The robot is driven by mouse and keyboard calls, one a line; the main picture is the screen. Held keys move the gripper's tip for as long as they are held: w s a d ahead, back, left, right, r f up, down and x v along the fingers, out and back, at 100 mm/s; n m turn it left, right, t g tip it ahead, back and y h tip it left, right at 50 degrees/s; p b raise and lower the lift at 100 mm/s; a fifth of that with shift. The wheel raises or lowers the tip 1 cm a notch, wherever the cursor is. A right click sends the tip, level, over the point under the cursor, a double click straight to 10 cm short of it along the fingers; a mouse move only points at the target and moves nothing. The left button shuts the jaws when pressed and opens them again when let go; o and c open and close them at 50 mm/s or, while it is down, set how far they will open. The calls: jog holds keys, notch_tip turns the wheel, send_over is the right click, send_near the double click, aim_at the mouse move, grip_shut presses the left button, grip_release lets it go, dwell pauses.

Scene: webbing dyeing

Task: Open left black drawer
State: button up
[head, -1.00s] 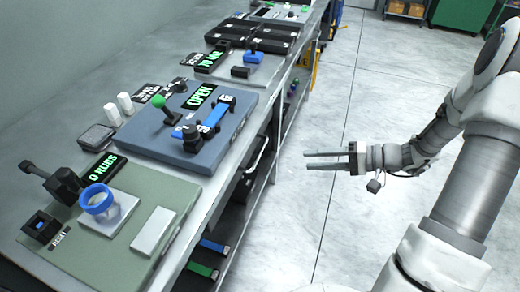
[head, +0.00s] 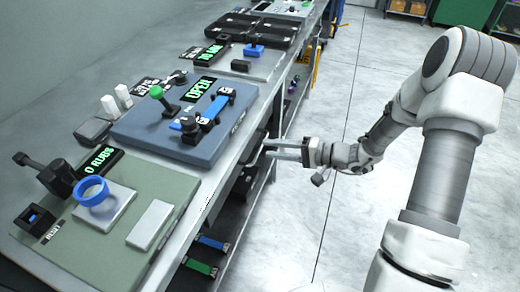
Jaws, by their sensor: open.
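Black drawer-like boxes sit under the bench's front edge, one of them the dark box (head: 244,180) just below and left of my gripper. Shadow and the bench edge hide most of their fronts, so I cannot tell for sure which is the left black drawer. My gripper (head: 267,147) is open and empty. Its two fingers point left toward the dark space under the bench edge. The fingertips are close to the bench front; I cannot tell whether they touch anything.
The bench (head: 205,205) runs along the left. On it are a green station (head: 100,240) with a "0 RUBS" display, and a blue-grey station (head: 150,125) with an "OPEN" display. Blue (head: 213,243) and green (head: 200,267) items lie on a lower shelf. The floor (head: 345,170) to the right is clear.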

aim_at(260, 146)
jog(key=shift+x, duration=2.15)
jog(key=shift+c, duration=0.3)
grip_shut()
